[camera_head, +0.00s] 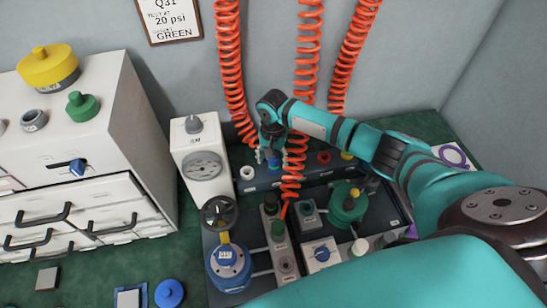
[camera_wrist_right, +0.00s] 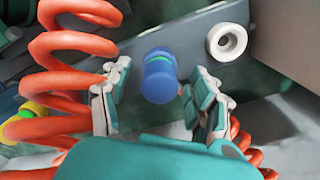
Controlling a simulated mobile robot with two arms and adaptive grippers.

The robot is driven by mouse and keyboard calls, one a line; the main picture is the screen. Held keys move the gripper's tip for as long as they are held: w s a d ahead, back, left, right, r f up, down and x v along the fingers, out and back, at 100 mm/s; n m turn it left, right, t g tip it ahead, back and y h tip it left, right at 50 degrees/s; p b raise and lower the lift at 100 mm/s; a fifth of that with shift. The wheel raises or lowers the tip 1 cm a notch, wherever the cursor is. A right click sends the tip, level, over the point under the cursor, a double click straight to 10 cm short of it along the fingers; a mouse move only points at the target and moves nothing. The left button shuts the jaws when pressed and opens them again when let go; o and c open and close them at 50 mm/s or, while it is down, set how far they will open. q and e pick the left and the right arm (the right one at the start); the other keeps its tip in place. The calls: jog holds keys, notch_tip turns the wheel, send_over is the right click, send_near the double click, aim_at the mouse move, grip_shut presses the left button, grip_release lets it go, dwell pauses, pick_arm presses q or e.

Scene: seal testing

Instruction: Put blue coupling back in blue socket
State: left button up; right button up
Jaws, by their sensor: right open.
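The blue coupling (camera_wrist_right: 160,82) is a short blue cylinder with a green band near its far end. In the right wrist view it stands out from the dark panel, lined up with a blue ring that looks like the blue socket (camera_wrist_right: 158,53). It appears seated there, though the joint is small. It also shows in the head view (camera_head: 274,162). My right gripper (camera_wrist_right: 160,105) is open, with one finger on each side of the coupling and visible gaps between. In the head view the right gripper (camera_head: 270,158) reaches down to the socket row. My left gripper is out of view.
A white socket (camera_wrist_right: 227,41) sits beside the blue one; a red socket (camera_head: 323,157) and a yellow one (camera_head: 347,155) are further right. Coiled orange hoses (camera_head: 293,165) hang close around the right gripper. A white gauge box (camera_head: 203,150) stands to the left.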

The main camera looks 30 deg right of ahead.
jog(key=shift+r, duration=0.1)
notch_tip(320, 180, up, 12)
dwell(0.4)
dwell(0.4)
